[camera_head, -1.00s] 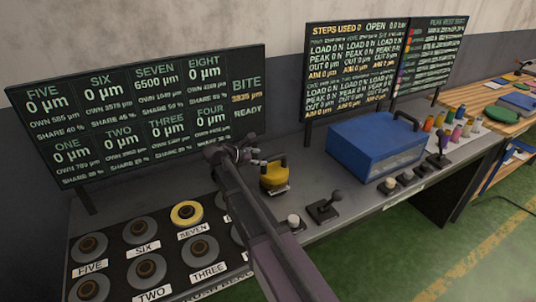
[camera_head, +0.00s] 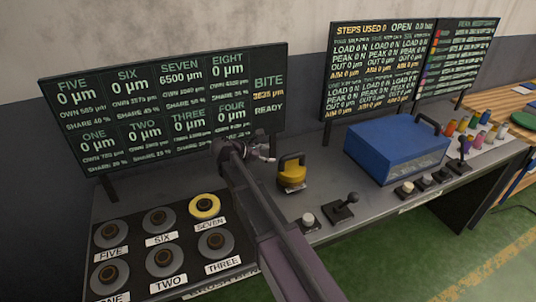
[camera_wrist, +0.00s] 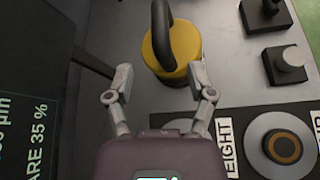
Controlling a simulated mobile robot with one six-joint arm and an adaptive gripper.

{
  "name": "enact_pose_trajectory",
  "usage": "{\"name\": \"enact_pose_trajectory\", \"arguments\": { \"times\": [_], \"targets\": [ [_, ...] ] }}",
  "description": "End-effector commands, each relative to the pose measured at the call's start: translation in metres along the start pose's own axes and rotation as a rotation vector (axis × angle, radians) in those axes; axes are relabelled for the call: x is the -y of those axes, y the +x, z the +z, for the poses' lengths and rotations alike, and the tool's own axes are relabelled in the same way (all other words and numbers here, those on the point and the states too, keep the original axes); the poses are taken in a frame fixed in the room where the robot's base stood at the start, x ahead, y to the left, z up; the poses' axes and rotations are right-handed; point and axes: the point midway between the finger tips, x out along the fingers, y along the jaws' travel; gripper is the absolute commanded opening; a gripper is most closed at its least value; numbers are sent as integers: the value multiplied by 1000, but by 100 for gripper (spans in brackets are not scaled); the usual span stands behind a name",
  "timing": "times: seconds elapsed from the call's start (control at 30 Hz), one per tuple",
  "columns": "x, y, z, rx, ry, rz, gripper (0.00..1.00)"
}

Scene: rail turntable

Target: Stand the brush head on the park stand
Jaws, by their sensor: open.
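A yellow round body with a black arched handle (camera_head: 292,176), probably the brush head, stands upright on the grey bench. It also shows at the top of the wrist view (camera_wrist: 190,45). My gripper (camera_head: 262,154) is open and empty, just left of and above it in the head view. In the wrist view the open fingers (camera_wrist: 160,76) point at its near side. The right fingertip overlaps its edge in the picture; I cannot tell whether they touch. No part is clearly marked as the park stand. A label plate beside the yellow body is too small to read.
A black board with numbered grey discs (camera_head: 164,257) lies at the left; SEVEN bears a yellow ring (camera_head: 205,206). A black lever (camera_head: 341,207) and a white knob (camera_head: 308,220) stand right. A blue case (camera_head: 397,148) and display panels (camera_head: 165,110) stand behind.

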Motion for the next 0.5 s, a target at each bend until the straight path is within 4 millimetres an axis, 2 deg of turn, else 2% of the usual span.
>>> {"name": "enact_pose_trajectory", "arguments": {
  "times": [0.17, 0.27, 0.37, 0.5],
  "targets": [
    [4, 2, 0, -9, 15, -7, 70],
    [16, 9, 1, -37, 61, -28, 70],
    [36, 20, 1, -87, 147, -69, 70],
    [78, 38, -1, -189, 341, -168, 70]
  ]
}}
